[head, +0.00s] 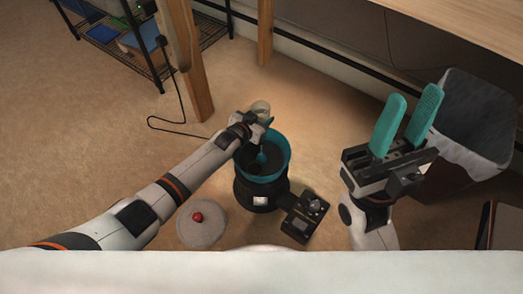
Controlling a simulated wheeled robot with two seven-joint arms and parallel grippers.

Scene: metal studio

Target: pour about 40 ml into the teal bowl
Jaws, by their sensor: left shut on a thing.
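The teal bowl (286,151) sits upright on a round black base near the middle of the head view; its inside looks dark. My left gripper (264,127) is over the bowl's far left rim, shut on a small pale container (260,107). The container shows just beyond the gripper, mostly hidden by it. I cannot tell its tilt or whether liquid is leaving it. My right gripper (414,95) is open and empty, its two teal fingers apart, well to the right of the bowl.
The black base (261,198) carries a white label. A grey disc with a red knob (203,235) lies left of it, and a black box with a dial (304,221) lies right. A lined bin (480,112) and wooden table legs (188,75) stand around.

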